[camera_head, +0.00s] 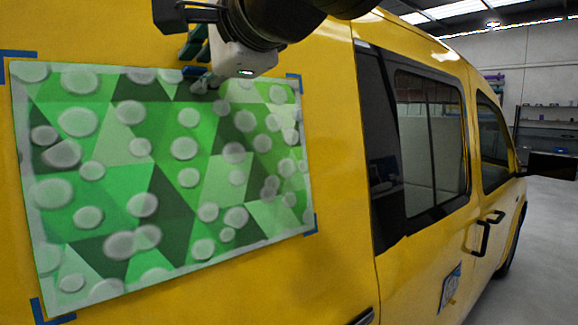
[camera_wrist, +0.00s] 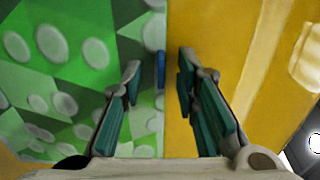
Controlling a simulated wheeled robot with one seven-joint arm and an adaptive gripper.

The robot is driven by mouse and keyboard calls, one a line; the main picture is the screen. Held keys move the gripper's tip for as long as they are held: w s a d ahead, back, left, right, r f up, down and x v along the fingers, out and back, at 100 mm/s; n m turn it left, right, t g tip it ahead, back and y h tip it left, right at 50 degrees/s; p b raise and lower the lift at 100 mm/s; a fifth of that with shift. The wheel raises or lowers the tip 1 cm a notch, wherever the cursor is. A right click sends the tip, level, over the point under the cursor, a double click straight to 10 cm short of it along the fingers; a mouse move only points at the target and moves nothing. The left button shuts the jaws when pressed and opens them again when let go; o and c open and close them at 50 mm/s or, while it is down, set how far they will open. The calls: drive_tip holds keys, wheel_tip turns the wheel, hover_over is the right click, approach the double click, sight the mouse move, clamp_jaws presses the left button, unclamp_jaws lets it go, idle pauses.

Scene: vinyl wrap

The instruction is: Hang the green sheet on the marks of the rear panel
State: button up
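The green sheet (camera_head: 160,170), patterned with triangles and pale round spots, lies spread flat against the yellow rear panel (camera_head: 335,120) of a van. Blue corner marks show at its upper left (camera_head: 18,55), upper right (camera_head: 294,82), lower right (camera_head: 311,225) and lower left (camera_head: 45,314), close to the sheet's corners. My gripper (camera_head: 204,84) is at the sheet's upper edge. One finger is over the sheet (camera_wrist: 60,60), the other over bare yellow panel. Contact with the panel cannot be told.
Dark side windows (camera_head: 430,135) and door handles (camera_head: 487,232) are to the right on the van. A blue-and-white sticker (camera_head: 450,288) is low on the door. Shelving (camera_head: 545,125) stands in the far background. The floor at right is clear.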

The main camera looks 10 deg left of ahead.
drive_tip(key=v, duration=1.2)
drive_tip(key=w+d+f+n+g+h, duration=0.15)
drive_tip(key=d+f+h, duration=0.25)
drive_tip(key=d+f, duration=0.5)
drive_tip(key=w+d+f+n+h, duration=0.1)
drive_tip(key=d+f+n+h, duration=0.25)
drive_tip(key=d+f, duration=0.6)
drive_tip(key=s+d+f+n+g+h, duration=0.1)
drive_tip(key=s+d+f+g+h, duration=0.1)
drive_tip(key=s+d+f, duration=0.3)
drive_tip(key=s+d+f+n+g+h, duration=0.2)
drive_tip(key=s+d+f, duration=0.3)
drive_tip(key=f, duration=0.8)
drive_tip(key=shift+d+f+h, duration=0.25)
drive_tip(key=shift+d+h, duration=0.1)
drive_tip(key=shift+d, duration=0.5)
drive_tip(key=shift+a, duration=0.15)
